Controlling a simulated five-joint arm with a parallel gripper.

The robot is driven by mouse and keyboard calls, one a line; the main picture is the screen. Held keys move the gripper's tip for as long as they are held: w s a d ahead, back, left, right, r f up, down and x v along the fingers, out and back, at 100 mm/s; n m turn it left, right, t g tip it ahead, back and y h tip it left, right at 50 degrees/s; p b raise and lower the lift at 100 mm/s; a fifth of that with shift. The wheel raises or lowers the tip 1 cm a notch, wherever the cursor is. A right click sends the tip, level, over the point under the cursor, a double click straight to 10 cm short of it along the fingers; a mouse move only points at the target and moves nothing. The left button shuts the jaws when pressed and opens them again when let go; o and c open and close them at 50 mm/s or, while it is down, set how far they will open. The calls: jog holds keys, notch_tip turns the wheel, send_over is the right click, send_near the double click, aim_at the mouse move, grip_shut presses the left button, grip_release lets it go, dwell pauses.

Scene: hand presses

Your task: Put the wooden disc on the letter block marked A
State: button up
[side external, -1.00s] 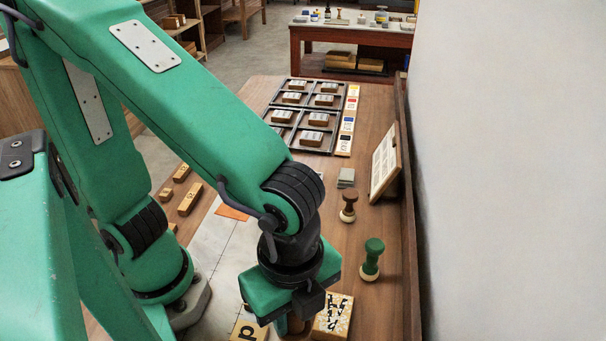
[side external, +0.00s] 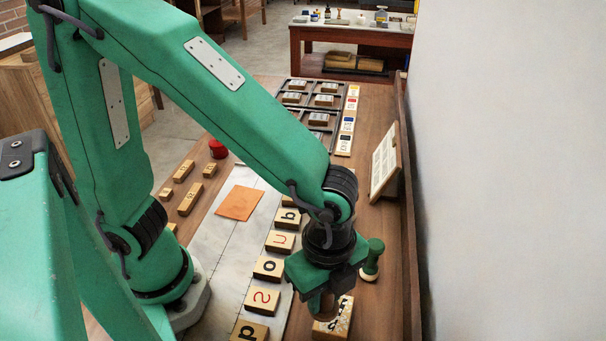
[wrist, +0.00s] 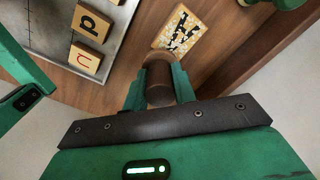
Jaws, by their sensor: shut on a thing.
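My gripper (side external: 318,300) is shut on a brown, rounded wooden thing (wrist: 158,82), which I take for the wooden disc. It is above the right part of the table, near a pale block with black figures (side external: 335,322). That block also shows just beyond the fingers in the wrist view (wrist: 180,33). I cannot make out a block marked A in either view.
An orange sheet (side external: 240,203) lies on the grey plate (side external: 218,262). A green-handled stamp (side external: 372,258) stands right behind my gripper. A framed card (side external: 384,160) leans near the right wall. Small blocks (side external: 190,198) lie at left, and a divided black tray (side external: 318,120) is at the back.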

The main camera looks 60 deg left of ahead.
jog(key=shift+w+a+f, duration=0.3)
jog(key=shift+w+f, duration=0.3)
jog(key=shift+w, duration=0.35)
jog(key=shift+w+a+f, duration=0.25)
jog(key=shift+w+f, duration=0.3)
jog(key=shift+w, duration=0.35)
jog(key=shift+f, duration=0.1)
jog(key=shift+f, duration=1.9)
jog(key=shift+f, duration=0.2)
jog(key=o, duration=1)
jog(key=shift+r, duration=0.15)
notch_tip(320, 180, up, 12)
jog(key=shift+r, duration=0.1)
